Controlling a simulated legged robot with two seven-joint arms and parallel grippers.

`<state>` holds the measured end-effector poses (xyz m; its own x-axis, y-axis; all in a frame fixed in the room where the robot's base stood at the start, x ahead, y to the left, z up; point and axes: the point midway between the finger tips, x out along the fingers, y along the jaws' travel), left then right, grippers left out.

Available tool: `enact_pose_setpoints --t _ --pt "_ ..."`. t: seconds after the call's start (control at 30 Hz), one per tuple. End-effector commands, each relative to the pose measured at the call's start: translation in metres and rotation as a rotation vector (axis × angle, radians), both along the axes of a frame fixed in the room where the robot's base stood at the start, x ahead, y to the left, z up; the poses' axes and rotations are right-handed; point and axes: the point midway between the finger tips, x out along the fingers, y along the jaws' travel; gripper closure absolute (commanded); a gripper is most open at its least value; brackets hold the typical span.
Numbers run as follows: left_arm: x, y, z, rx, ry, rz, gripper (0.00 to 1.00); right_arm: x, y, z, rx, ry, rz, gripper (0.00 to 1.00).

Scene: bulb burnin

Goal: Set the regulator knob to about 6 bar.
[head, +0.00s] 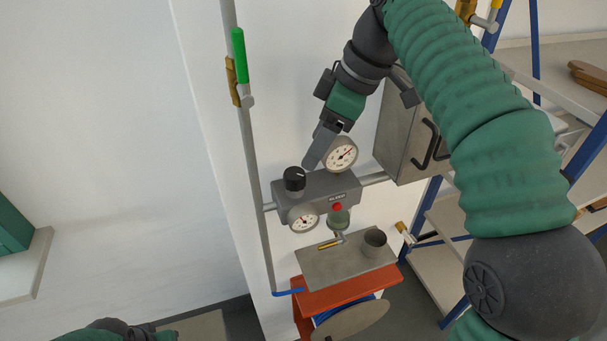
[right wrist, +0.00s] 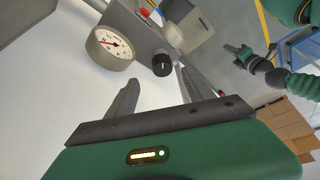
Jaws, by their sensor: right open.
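The regulator is a grey block (head: 335,185) on a pipe by the white wall. Its black knob (head: 294,179), with a pale mark, stands at the block's left end. A white round gauge (head: 340,153) with a red needle sits above the block; its numbers are too small to read. My right gripper (head: 308,164) is open, just above and right of the knob. In the right wrist view the knob (right wrist: 163,65) is ahead of the gap between the open fingers (right wrist: 160,82), apparently apart from them. My left gripper (right wrist: 234,49) shows small; its jaws are unclear.
A second gauge (head: 303,223) hangs under the block, near a red button (head: 337,207). A green-handled valve (head: 240,58) is on the pipe at left. A grey box (head: 405,130) stands right of the block. A shelf (head: 330,267) with a cup (head: 375,241) is below.

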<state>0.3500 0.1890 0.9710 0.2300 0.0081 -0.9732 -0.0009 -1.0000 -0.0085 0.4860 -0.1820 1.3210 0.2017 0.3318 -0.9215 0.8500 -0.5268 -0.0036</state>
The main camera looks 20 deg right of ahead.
Motion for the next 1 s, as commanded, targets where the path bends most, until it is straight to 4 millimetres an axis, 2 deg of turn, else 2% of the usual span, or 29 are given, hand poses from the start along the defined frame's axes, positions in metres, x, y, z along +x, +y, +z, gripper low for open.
enact_pose_setpoints --t 0.03,0.1,0.3,0.43,0.67,1.0 --pt "0.0 0.0 -0.007 0.0 0.0 0.0 1.0 0.002 0.006 -0.015 0.0 0.003 0.002 0.39" --pt "0.0 0.0 -0.01 0.0 0.0 0.001 1.0 0.005 0.012 -0.031 -0.001 0.002 0.002 0.39" --pt "0.0 0.0 -0.014 0.0 -0.001 0.001 1.0 0.011 0.02 -0.061 0.001 -0.001 0.001 0.39" --pt "0.0 0.0 -0.015 0.0 -0.001 0.001 1.0 0.014 0.021 -0.068 0.003 -0.002 0.0 0.39" --pt "0.0 0.0 -0.015 0.0 -0.001 0.0 1.0 0.015 0.023 -0.069 0.0 -0.001 0.0 0.39" --pt "0.0 0.0 -0.015 0.0 0.0 0.001 1.0 0.014 0.023 -0.068 0.002 -0.003 -0.001 0.83"
